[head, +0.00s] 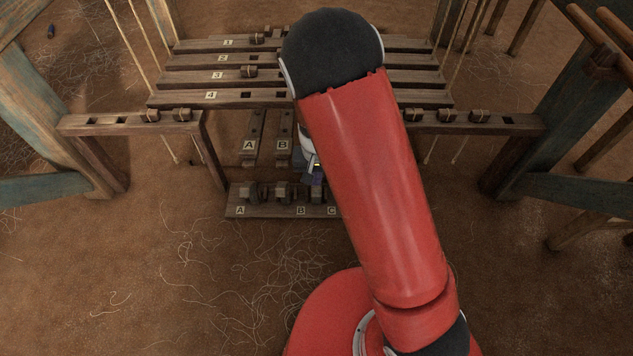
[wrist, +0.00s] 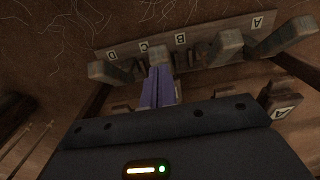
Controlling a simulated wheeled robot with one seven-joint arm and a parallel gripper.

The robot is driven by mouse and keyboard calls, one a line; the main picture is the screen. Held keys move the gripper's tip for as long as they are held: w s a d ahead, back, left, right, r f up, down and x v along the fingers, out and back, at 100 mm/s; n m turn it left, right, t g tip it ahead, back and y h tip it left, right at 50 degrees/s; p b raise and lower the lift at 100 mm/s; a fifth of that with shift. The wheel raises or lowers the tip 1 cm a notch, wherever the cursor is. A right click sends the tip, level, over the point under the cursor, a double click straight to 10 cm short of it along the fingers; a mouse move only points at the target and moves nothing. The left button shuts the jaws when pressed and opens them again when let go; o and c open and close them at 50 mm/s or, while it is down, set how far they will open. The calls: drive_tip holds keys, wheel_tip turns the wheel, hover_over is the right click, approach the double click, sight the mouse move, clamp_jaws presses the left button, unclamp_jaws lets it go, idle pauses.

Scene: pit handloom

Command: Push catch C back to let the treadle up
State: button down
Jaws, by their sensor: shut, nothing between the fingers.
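The catch board (head: 270,211) lies on the earth floor in the head view, with labels A, B and C showing; my arm covers its right end. In the wrist view the board (wrist: 210,36) carries labels A to D and upright wooden catches. My gripper (wrist: 159,72) is shut and empty, its purple fingers pointing at the catch C (wrist: 158,57) by label C. The fingertips overlap that catch; I cannot tell whether they touch it. In the head view my gripper (head: 316,180) is partly hidden by my arm. Treadles A (head: 250,140) and B (head: 282,146) lie behind the board.
Neighbouring catches stand close on both sides: one catch (wrist: 228,44) toward A and one catch (wrist: 107,72) by D. The loom's slatted beams (head: 200,80) and side posts (head: 40,110) stand behind and beside the arm. The floor in front is clear except for loose threads (head: 270,265).

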idle(0.4)
drive_tip(key=shift+s+f, duration=0.1)
drive_tip(key=shift+f, duration=0.95)
drive_tip(key=shift+r, duration=0.15)
drive_tip(key=r+p, duration=0.1)
drive_tip(key=r, duration=0.1)
drive_tip(key=s+r+p, duration=0.1)
drive_tip(key=r+p, duration=0.2)
drive_tip(key=shift+s+r+p, duration=0.25)
drive_tip(key=shift+r+p, duration=0.1)
drive_tip(key=shift+r, duration=0.05)
